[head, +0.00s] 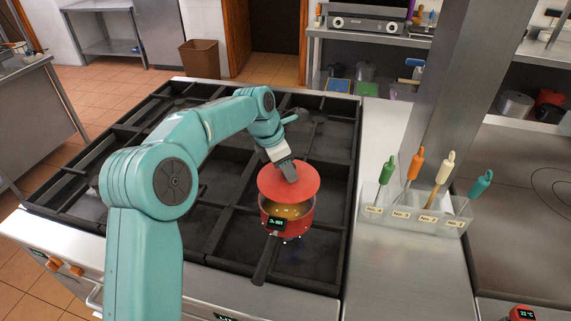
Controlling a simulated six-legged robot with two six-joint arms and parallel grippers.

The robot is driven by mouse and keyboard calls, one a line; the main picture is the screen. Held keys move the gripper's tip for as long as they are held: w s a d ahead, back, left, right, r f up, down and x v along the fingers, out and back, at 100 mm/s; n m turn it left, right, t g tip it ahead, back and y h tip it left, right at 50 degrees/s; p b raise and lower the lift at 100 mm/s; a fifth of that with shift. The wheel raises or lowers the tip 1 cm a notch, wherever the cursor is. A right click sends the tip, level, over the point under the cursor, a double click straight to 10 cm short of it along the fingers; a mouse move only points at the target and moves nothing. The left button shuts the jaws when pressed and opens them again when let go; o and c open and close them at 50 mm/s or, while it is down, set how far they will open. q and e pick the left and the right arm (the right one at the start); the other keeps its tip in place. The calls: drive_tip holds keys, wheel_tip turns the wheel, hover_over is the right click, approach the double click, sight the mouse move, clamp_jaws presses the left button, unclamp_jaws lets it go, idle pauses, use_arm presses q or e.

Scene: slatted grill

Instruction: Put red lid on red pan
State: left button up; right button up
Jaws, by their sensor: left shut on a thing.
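The red pan (301,228) stands on the slatted grill (228,240) with its dark handle pointing toward the front. It has a small display on its side, and yellowish contents show inside. The red lid (296,184) is a flat round disc just above the pan's back rim, tilted, leaving the front of the opening uncovered. I cannot tell whether the lid touches the rim. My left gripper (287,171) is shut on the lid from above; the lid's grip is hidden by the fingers. My right gripper is not in view.
A clear holder (412,215) with several coloured-handled utensils stands on the steel counter right of the grill, beside a metal column (443,100). A dark hob (525,190) lies farther right. The grill left of the pan looks free of cookware.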

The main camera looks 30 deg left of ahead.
sight(282, 178)
use_arm(q)
drive_tip(key=shift+s+d+r, duration=0.1)
drive_tip(key=shift+s+r, duration=0.1)
drive_tip(key=shift+s, duration=0.1)
drive_tip(key=shift+w+a+f, duration=0.25)
drive_tip(key=shift+w+a, duration=0.1)
drive_tip(key=shift+a, duration=0.1)
drive_tip(key=shift+d+f, duration=0.1)
drive_tip(key=shift+f, duration=0.05)
drive_tip(key=shift+s+d+f, duration=0.2)
drive_tip(key=shift+s+f, duration=0.15)
drive_tip(key=shift+s+f+b, duration=0.1)
drive_tip(key=shift+f+b, duration=0.2)
drive_tip(key=shift+b, duration=0.15)
drive_tip(key=shift+w+a+f+b, duration=0.15)
drive_tip(key=shift+w+f+b, duration=0.1)
drive_tip(key=shift+f, duration=0.3)
drive_tip(key=shift+w+a+f+b, duration=0.1)
drive_tip(key=shift+w+f+b, duration=0.1)
drive_tip(key=shift+f, duration=0.3)
drive_tip(key=shift+d+f, duration=0.1)
drive_tip(key=shift+f, duration=0.25)
drive_tip(key=shift+s+d+f+b, duration=0.1)
drive_tip(key=shift+f+b, duration=0.15)
drive_tip(key=shift+b, duration=0.1)
drive_tip(key=shift+s+f, duration=0.25)
drive_tip(key=shift+w+f, duration=0.2)
drive_tip(key=shift+w, duration=0.1)
drive_tip(key=shift+s+r, duration=0.2)
drive_tip(key=shift+s, duration=0.05)
